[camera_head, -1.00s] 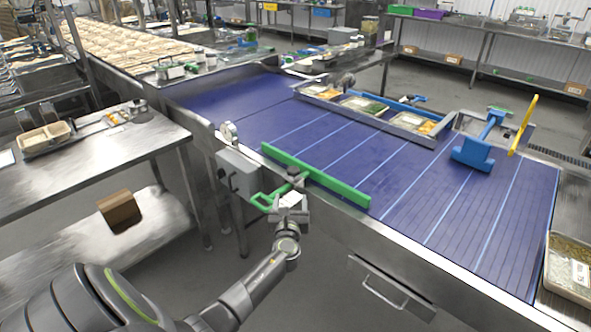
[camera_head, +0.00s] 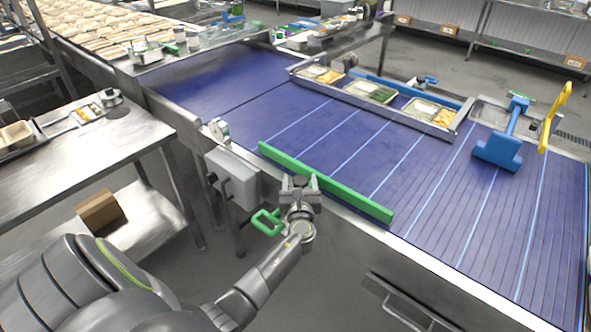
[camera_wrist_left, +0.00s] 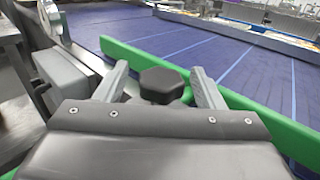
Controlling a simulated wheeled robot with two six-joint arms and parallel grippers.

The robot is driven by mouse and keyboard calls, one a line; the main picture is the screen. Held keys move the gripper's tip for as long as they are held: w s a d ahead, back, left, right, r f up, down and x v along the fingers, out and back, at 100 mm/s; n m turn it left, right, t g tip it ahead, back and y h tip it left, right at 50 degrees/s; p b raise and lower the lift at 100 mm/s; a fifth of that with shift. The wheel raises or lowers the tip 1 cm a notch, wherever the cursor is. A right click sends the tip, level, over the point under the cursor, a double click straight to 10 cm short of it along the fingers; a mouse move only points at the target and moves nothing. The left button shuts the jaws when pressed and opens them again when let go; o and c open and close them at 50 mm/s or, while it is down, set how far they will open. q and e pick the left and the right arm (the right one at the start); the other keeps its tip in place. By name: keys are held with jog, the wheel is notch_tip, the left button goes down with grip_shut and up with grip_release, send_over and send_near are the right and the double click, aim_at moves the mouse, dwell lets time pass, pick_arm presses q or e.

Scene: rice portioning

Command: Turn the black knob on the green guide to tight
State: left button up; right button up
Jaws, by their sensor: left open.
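The green guide (camera_head: 340,191) is a long bar along the near edge of the blue conveyor belt. In the left wrist view the black knob (camera_wrist_left: 161,84) stands on the near side of the green guide (camera_wrist_left: 136,56). My left gripper (camera_head: 299,184) is at the guide in the head view and largely hides the knob there. In the left wrist view its two grey fingers (camera_wrist_left: 160,88) are open, one on each side of the knob, with gaps visible. A green handle-like loop (camera_head: 267,222) shows left of the gripper. My right gripper is not in view.
A grey box (camera_head: 233,180) is fixed to the conveyor's side, left of my gripper, with a round gauge (camera_head: 219,130) above it. The blue belt (camera_head: 420,170) beyond the guide is mostly clear. Food trays (camera_head: 378,94) and a blue pusher (camera_head: 500,148) lie farther back.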

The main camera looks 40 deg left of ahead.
pick_arm(q)
jog(key=shift+w+a+r, duration=0.1)
jog(key=shift+w+a, duration=0.05)
jog(key=shift+w, duration=0.1)
jog(key=shift+r, duration=0.1)
jog(key=shift+c, duration=0.9)
jog(key=c, duration=0.8)
